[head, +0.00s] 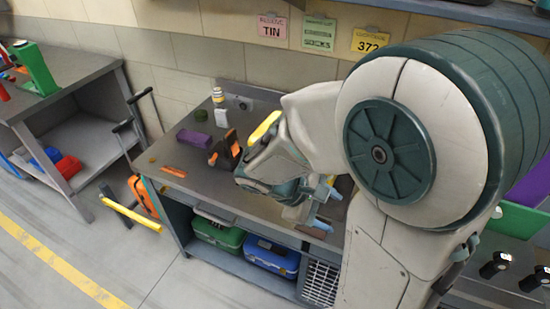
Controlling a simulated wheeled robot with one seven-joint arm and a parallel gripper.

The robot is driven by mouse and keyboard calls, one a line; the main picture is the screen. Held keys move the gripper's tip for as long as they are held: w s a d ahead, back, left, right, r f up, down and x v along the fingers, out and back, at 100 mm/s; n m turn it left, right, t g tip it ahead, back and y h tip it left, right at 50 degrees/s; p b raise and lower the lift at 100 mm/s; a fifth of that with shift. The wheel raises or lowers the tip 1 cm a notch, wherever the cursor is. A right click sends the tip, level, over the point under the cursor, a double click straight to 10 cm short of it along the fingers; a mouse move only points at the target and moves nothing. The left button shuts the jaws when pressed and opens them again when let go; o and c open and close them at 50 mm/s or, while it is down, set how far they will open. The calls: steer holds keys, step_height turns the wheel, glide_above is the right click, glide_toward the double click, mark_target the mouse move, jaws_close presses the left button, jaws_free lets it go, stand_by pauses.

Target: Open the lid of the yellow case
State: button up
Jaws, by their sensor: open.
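A slanted yellow piece (264,127) shows at the upper left edge of my forearm, above the workbench. It may be part of the yellow case, but my arm covers whatever lies below and behind it. I cannot tell if a lid there is open or shut. My gripper (326,206) is over the bench's front right part, pointing right, with its pale blue fingers apart. I see nothing between the fingers. The yellow piece is to the left of and above them.
The grey workbench (178,150) holds a purple block (194,138), a dark brown and orange item (225,148) and a striped canister (218,96). Green (219,234) and blue (271,257) cases sit on the shelf below. Floor is clear in front.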

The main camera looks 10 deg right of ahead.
steer(key=w+a+f+n+t+h+b, duration=0.25)
steer(key=w+a+f+n+t, duration=0.85)
steer(key=w+a+n+t, duration=0.6)
steer(key=w+d+n+g+p, duration=0.1)
steer(key=w+d+g+p, duration=0.1)
steer(key=w+d, duration=0.5)
steer(key=d, duration=0.5)
steer(key=shift+w+n, duration=0.25)
steer(key=shift+n, duration=0.05)
steer(key=shift+f, duration=0.1)
